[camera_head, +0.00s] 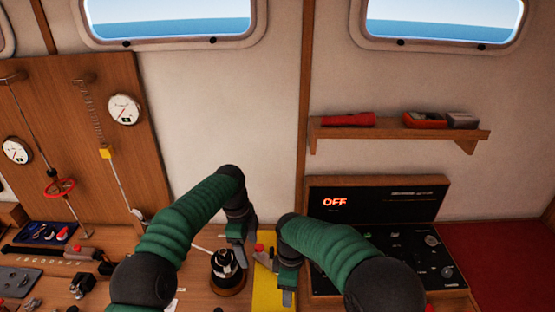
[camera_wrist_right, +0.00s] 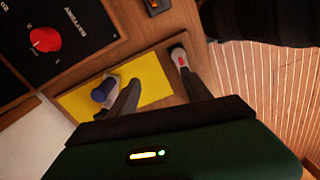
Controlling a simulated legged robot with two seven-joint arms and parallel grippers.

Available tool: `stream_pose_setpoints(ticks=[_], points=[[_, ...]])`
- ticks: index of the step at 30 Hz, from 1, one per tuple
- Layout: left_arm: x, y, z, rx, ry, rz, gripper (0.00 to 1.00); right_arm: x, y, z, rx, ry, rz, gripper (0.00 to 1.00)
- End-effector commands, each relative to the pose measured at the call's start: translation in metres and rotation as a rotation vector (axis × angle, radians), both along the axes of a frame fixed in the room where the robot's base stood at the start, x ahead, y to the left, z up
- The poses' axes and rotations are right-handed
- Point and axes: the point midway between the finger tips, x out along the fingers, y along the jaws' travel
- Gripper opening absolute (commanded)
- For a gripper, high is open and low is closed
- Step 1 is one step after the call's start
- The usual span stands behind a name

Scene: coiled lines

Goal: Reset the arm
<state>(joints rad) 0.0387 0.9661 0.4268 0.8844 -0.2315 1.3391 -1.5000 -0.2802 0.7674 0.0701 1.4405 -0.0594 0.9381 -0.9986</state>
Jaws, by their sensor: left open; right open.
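My left gripper (camera_head: 240,254) is in the lower middle of the head view, beside a black-and-silver winch-like drum on a round wooden base (camera_head: 228,284). It is open, and I see nothing held in it. My right gripper (camera_head: 287,288) is just to its right, over the right edge of a yellow mat (camera_head: 263,296). In the right wrist view its two fingers (camera_wrist_right: 160,90) are spread apart above the yellow mat (camera_wrist_right: 150,75), with nothing between them. A blue cylindrical thing (camera_wrist_right: 103,90) lies by one finger, partly hidden. A grey piece with a red mark (camera_wrist_right: 181,58) lies near the other.
A black panel reading OFF (camera_head: 335,202) stands behind a control board (camera_head: 418,255) on the right. A shelf (camera_head: 400,133) holds a red flashlight (camera_head: 347,119). A wooden gauge board (camera_head: 60,120) is at left. Small tools and a blue tray (camera_head: 45,232) crowd the left table.

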Motion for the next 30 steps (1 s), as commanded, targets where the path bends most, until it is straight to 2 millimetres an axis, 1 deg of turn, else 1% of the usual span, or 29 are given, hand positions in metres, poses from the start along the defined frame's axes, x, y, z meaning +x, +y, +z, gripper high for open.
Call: stream_pose_setpoints(ticks=[7,11,14,17,20,23,24,26,27,30], points=[[-0.015,0.0,-0.005,0.027,-0.012,0.129,0.72,-0.011,-0.02,0.003,0.006,-0.022,-0.129,0.57],[-0.028,0.003,-0.009,0.042,-0.021,0.228,0.72,-0.02,-0.033,0.004,0.011,-0.038,-0.221,0.57],[-0.042,0.007,-0.012,0.053,-0.03,0.332,0.72,-0.031,-0.047,0.005,0.017,-0.053,-0.313,0.57],[-0.061,0.016,-0.018,0.061,-0.042,0.464,0.72,-0.044,-0.063,0.006,0.025,-0.072,-0.423,0.57],[-0.086,0.028,-0.027,0.064,-0.055,0.637,0.72,-0.063,-0.082,0.006,0.037,-0.094,-0.562,0.57],[-0.124,0.05,-0.041,0.056,-0.071,0.88,0.72,-0.089,-0.106,0.002,0.058,-0.122,-0.747,0.57],[-0.144,0.061,-0.048,0.047,-0.078,1.002,0.72,-0.103,-0.117,0.0,0.069,-0.135,-0.837,0.57],[-0.178,0.076,-0.059,0.023,-0.085,1.197,0.72,-0.126,-0.132,-0.004,0.088,-0.154,-0.976,0.57],[-0.199,0.086,-0.066,0.004,-0.088,1.319,0.72,-0.14,-0.14,-0.007,0.102,-0.166,-1.061,0.57],[-0.244,0.102,-0.08,-0.045,-0.088,1.57,0.72,-0.171,-0.155,-0.014,0.129,-0.187,-1.231,0.57]])
